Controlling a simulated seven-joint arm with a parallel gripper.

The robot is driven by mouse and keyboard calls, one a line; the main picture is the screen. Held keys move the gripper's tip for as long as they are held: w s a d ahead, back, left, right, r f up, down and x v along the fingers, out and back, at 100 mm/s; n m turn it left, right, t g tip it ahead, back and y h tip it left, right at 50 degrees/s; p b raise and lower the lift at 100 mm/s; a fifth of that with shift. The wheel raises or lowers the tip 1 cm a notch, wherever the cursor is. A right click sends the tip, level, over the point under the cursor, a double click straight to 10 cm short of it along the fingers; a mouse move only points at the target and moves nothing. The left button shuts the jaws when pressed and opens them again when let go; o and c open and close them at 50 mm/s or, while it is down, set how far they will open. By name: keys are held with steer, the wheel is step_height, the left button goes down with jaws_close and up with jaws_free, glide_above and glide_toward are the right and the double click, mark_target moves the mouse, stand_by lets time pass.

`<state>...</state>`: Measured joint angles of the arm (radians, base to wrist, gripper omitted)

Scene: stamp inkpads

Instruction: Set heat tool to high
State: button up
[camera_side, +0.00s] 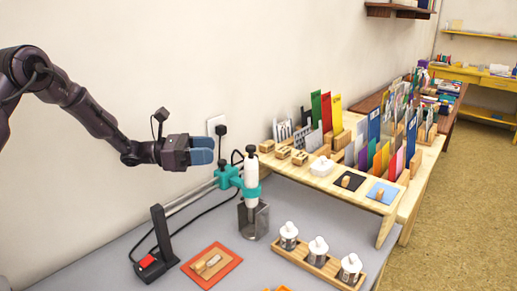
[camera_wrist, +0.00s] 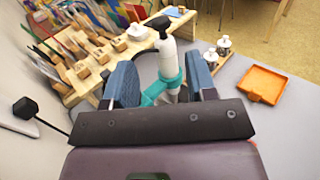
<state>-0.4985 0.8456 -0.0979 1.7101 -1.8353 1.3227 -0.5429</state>
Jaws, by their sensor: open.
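The heat tool (camera_side: 251,171) is a white upright cylinder with a dark top, held in a teal clamp (camera_side: 228,178) above a grey metal cup (camera_side: 253,218). It also shows in the wrist view (camera_wrist: 168,60), framed between my fingers. I cannot make out its heat switch or setting. My gripper (camera_side: 204,150) has blue finger pads, is open and empty, and is to the left of the heat tool's upper part in the side view. In the wrist view my gripper (camera_wrist: 160,82) has its two fingers spread wide, with the tool beyond them.
A wooden stand (camera_side: 376,205) with stamps and cards is behind on the right. A bottle rack (camera_side: 318,266), an orange tray (camera_side: 211,266) and a black post with a red switch (camera_side: 147,262) stand on the grey table. A black cable runs behind the clamp.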

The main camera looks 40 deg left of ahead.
steer(key=x, duration=1.2)
steer(key=shift+w+d, duration=0.2)
steer(key=shift+d, duration=0.05)
steer(key=shift+f, duration=0.1)
